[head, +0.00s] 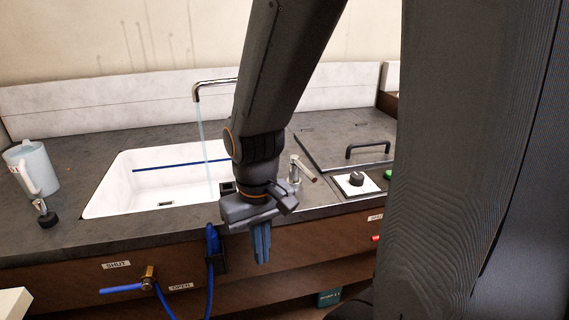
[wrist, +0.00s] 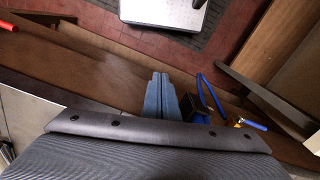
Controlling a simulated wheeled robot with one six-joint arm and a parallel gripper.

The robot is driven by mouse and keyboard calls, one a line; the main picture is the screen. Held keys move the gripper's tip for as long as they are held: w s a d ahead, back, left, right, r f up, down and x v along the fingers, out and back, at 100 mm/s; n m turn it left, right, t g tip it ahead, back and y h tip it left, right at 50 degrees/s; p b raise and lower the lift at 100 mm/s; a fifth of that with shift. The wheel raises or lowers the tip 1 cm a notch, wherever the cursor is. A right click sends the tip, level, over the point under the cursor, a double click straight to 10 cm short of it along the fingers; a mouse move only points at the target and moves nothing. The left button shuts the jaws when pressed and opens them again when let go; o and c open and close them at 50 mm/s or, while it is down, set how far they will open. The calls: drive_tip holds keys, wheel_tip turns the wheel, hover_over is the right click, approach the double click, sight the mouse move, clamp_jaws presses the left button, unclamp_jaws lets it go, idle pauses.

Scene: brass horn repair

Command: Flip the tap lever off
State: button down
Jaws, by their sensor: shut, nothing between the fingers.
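A chrome tap spout (head: 213,83) reaches over the white sink, and a thin stream of water (head: 203,140) falls from it. A small metal lever fitting (head: 304,169) stands on the counter right of the sink, partly beside my arm. On the cabinet front, a brass valve (head: 148,279) has a blue lever (head: 122,288) lying roughly level and pointing left, between labels SHUT and OPEN. The blue lever also shows in the wrist view (wrist: 256,126). My gripper (head: 262,258) is shut and empty, fingers down, before the counter's front edge and right of the valve; its fingers show in the wrist view (wrist: 158,78).
A blue hose (head: 210,265) hangs by a black holder (head: 220,258) between my gripper and the valve. A pale jug (head: 32,167) stands on the counter left of the sink (head: 105,190). A black-handled lid (head: 345,143) and black knob (head: 356,179) are at right.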

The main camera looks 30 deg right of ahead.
drive_tip(key=w+d+r+n+h+p, duration=0.1)
drive_tip(key=w+r+n+h+p, duration=0.2)
drive_tip(key=r+n, duration=0.5)
drive_tip(key=w+d+r+n+h+p, duration=0.2)
drive_tip(key=w+r+n+h+p, duration=0.2)
drive_tip(key=r, duration=0.9)
drive_tip(key=w+n+p, duration=0.2)
drive_tip(key=n, duration=0.2)
drive_tip(key=shift+d+r+n+g, duration=0.25)
drive_tip(key=shift+n+g, duration=0.05)
drive_tip(key=shift+g, duration=0.1)
drive_tip(key=shift+w, duration=0.1)
drive_tip(key=p, duration=0.2)
approach(304, 170)
wheel_tip(304, 170, down, 5)
drive_tip(key=s, duration=0.1)
drive_tip(key=shift+s+d+f+p, duration=0.1)
drive_tip(key=shift+d+f+p, duration=0.15)
drive_tip(key=shift+d, duration=0.45)
drive_tip(key=shift+s+d+f+p, duration=0.15)
drive_tip(key=shift+d+p, duration=0.15)
drive_tip(key=shift+d, duration=0.35)
